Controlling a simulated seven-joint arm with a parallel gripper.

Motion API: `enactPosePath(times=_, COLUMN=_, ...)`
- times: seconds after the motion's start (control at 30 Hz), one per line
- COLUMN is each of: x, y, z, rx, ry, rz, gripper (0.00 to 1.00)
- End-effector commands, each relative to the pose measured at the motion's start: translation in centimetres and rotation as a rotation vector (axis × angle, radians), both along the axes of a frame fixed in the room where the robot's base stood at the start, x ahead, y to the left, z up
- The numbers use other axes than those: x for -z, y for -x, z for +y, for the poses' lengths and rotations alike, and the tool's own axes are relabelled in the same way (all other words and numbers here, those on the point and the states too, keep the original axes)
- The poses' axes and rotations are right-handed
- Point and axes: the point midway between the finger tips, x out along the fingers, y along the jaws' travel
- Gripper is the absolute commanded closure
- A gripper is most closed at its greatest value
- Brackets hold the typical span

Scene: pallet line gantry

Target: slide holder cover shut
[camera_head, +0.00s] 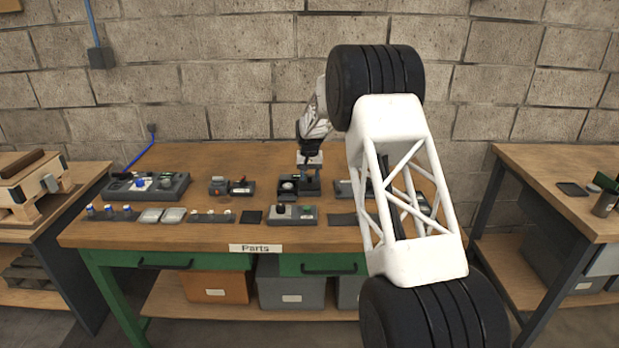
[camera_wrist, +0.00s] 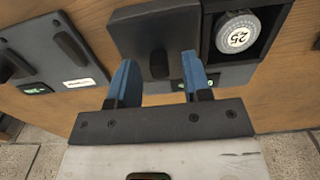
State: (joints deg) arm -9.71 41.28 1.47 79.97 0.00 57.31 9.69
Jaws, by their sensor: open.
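In the wrist view, the dark square holder cover (camera_wrist: 186,27) has an upright bar handle (camera_wrist: 158,58). The cover lies to the left of the holder's open compartment (camera_wrist: 235,77). A round silver piece marked 25 (camera_wrist: 237,34) sits uncovered in that compartment. My gripper (camera_wrist: 158,68) is open, with its blue fingers on either side of the handle; I see gaps, not clear contact. In the head view, my gripper (camera_head: 310,165) is over the holder (camera_head: 300,196) on the bench, and hides part of it.
Another dark unit with a handle (camera_wrist: 68,45) lies left in the wrist view. In the head view, the wooden bench (camera_head: 270,232) carries several small fixtures, including a grey one (camera_head: 293,216) in front of the holder. My white arm link blocks the bench's right part.

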Motion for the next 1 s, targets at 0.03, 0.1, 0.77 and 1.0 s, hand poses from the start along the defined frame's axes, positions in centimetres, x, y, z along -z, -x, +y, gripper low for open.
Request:
enactPosePath(times=0.03, x=0.28, y=0.00, z=0.00, rx=0.000, ry=0.000, rz=0.000, gripper=0.55)
enactPosePath(times=0.1, x=0.53, y=0.01, z=-0.01, rx=0.000, ry=0.000, rz=0.000, gripper=0.55)
enactPosePath(times=0.77, x=0.64, y=0.00, z=0.00, rx=0.000, ry=0.000, rz=-0.001, gripper=1.00)
enactPosePath(times=1.0, x=0.64, y=-0.01, z=0.24, rx=-0.001, ry=0.000, rz=-0.001, gripper=1.00)
